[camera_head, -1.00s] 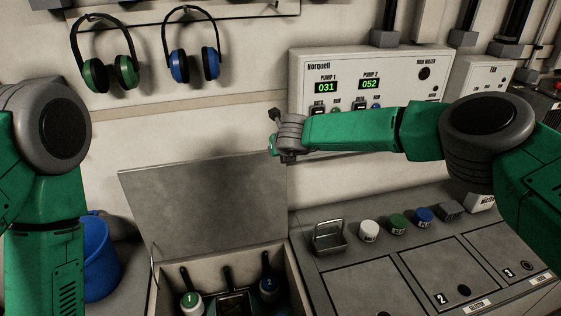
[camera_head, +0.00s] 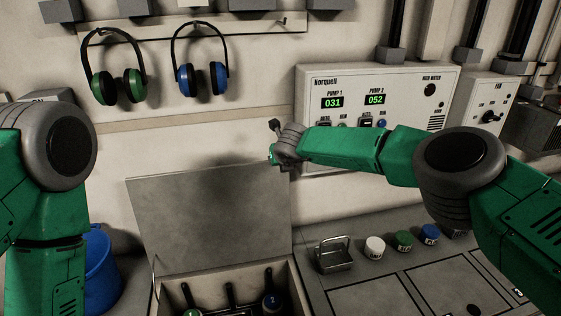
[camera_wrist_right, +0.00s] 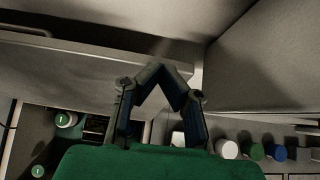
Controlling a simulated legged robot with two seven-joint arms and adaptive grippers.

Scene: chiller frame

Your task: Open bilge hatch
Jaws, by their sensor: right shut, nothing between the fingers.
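The grey hatch lid (camera_head: 205,220) stands raised at the back of its open bin (camera_head: 285,308), leaning toward the wall. In the right wrist view the lid (camera_wrist_right: 70,72) runs in from the left, its edge close to my fingers. My right gripper (camera_head: 274,135) is near the lid's upper right corner, in front of the wall. In its wrist view the right gripper (camera_wrist_right: 157,70) is shut, fingertips together and empty. I cannot tell whether it touches the lid. My left arm shows at the left, but its gripper is out of view.
Inside the bin are dark handles and a green-topped item (camera_wrist_right: 66,119) marked 1. Right of it, a small metal basket (camera_head: 335,258) and white, green and blue caps (camera_head: 403,240) stand on the counter. A pump panel (camera_head: 375,85) is behind my right arm. A blue bucket (camera_head: 101,270) is left.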

